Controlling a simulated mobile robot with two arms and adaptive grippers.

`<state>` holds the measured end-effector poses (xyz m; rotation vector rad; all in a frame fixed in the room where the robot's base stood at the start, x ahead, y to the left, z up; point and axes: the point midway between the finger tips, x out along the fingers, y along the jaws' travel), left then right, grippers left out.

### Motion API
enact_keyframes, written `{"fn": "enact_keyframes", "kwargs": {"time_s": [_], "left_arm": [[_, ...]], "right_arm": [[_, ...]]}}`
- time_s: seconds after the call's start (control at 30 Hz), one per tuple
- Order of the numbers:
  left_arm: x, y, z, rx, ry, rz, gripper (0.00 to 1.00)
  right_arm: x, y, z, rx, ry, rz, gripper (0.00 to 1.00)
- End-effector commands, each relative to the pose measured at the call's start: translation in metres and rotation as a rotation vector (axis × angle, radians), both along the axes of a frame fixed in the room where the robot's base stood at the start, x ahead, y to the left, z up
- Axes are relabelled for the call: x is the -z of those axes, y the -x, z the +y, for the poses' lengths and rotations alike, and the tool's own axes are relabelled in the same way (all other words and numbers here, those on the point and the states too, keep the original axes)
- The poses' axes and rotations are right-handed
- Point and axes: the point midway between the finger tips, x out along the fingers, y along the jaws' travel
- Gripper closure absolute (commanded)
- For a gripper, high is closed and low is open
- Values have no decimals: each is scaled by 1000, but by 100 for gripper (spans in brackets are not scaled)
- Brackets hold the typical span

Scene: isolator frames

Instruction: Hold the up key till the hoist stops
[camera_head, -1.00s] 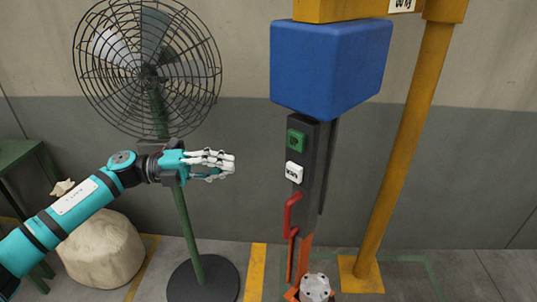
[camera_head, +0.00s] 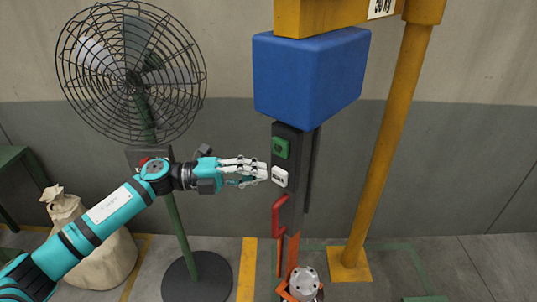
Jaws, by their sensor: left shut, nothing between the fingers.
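A dark control box (camera_head: 288,213) hangs below a blue housing (camera_head: 308,75) on the yellow hoist frame. It carries a green key (camera_head: 281,148) above a white key (camera_head: 279,176); their markings are too small to read. My left gripper (camera_head: 265,173) is shut and empty, its fingertips at the left edge of the white key, below the green one. I cannot tell whether they touch it. A grey round metal part (camera_head: 304,283) sits in an orange holder at the bottom, below the box. My right gripper is not in view.
A caged fan (camera_head: 132,78) on a green pole stands behind my left arm. A red handle (camera_head: 279,216) sticks out below the keys. A yellow post (camera_head: 385,150) stands right of the box. A tied sack (camera_head: 103,255) is at the lower left.

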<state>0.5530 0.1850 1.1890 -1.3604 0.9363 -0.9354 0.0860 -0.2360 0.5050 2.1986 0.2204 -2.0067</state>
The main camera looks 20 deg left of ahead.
Motion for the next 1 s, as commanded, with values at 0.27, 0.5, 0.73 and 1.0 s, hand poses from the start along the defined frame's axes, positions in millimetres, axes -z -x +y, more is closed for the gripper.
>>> {"fn": "enact_keyframes", "kwargs": {"time_s": [0.27,0.5,0.73,1.0], "left_arm": [[-2,-33,-16,-2,1,1,100],[0,-38,-19,0,0,-1,100],[1,-39,-19,-1,0,-1,100],[2,-57,-27,-3,0,-1,100]], "right_arm": [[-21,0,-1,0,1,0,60],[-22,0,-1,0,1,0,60],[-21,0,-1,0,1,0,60],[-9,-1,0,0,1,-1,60]]}}
